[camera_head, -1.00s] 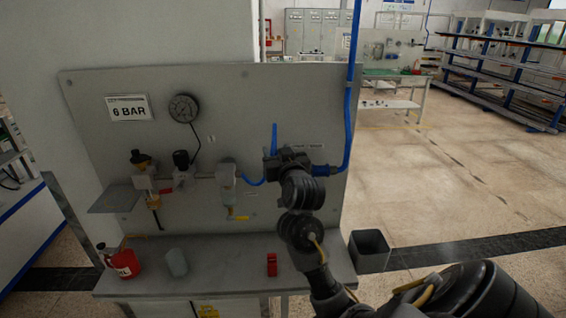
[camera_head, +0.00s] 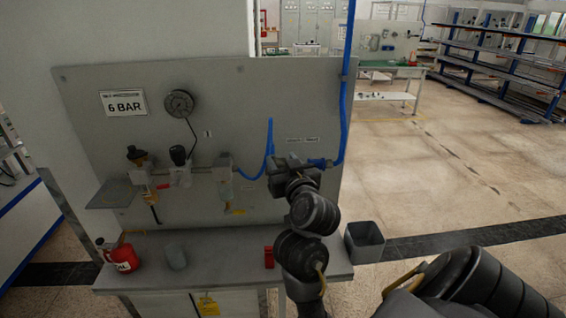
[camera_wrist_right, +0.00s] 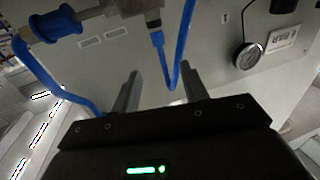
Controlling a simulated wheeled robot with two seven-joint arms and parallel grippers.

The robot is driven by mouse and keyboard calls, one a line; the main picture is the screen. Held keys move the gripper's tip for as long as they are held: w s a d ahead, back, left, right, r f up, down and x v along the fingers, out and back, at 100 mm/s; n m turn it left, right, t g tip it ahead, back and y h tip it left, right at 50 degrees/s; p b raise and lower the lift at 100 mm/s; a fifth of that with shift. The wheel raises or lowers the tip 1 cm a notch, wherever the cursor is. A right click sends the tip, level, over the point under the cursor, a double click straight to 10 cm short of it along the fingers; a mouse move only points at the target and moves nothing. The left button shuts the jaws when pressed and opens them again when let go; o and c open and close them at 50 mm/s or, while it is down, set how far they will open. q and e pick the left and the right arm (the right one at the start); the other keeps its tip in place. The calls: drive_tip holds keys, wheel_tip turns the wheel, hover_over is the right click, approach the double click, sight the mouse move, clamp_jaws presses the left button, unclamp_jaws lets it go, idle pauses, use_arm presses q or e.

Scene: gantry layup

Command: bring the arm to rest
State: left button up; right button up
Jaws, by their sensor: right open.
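My right arm reaches up from the lower right in the head view. Its gripper (camera_head: 284,165) is in front of the right part of the grey panel (camera_head: 95,90), by the blue hose. In the right wrist view the two fingers of my right gripper (camera_wrist_right: 160,88) stand apart with nothing between them. The blue hose (camera_wrist_right: 181,45) and a blue fitting (camera_wrist_right: 57,25) on a metal valve body (camera_wrist_right: 112,22) lie beyond the fingertips. Whether a finger touches the hose, I cannot tell. My left gripper is not in view.
A gauge (camera_head: 179,104) and several air-line fittings are on the panel. On the bench (camera_head: 215,270) below stand a red can (camera_head: 122,257), a grey cup (camera_head: 175,257) and a red block (camera_head: 269,257). A dark bin (camera_head: 364,242) stands right of the bench. Open floor lies further right.

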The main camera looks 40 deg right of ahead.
drive_tip(key=shift+f, duration=0.1)
drive_tip(key=s+a+f+n+g+y, duration=0.25)
drive_tip(key=a+f, duration=0.25)
drive_tip(key=f, duration=0.5)
drive_tip(key=s+a+f+n+g+y, duration=0.25)
drive_tip(key=s+a+f+y, duration=0.2)
drive_tip(key=f, duration=0.55)
drive_tip(key=s+a+f+n+g, duration=0.1)
drive_tip(key=s+a+f+g, duration=0.3)
drive_tip(key=s+f, duration=0.5)
drive_tip(key=s+a+f+n+g, duration=0.1)
drive_tip(key=s+a+f+g, duration=0.25)
drive_tip(key=s+f, duration=0.5)
wheel_tip(320, 180, down, 26)
drive_tip(key=s+g+b, duration=0.1)
drive_tip(key=g+b, duration=0.1)
drive_tip(key=b, duration=0.4)
drive_tip(key=s+d+f+b, duration=0.1)
drive_tip(key=s+f+b, duration=0.1)
drive_tip(key=s+f, duration=0.7)
drive_tip(key=s+d+f+b, duration=0.2)
drive_tip(key=s+f, duration=0.6)
drive_tip(key=f, duration=0.7)
drive_tip(key=shift+s+g+b, duration=0.35)
drive_tip(key=shift+g+b, duration=0.1)
drive_tip(key=shift+b, duration=0.25)
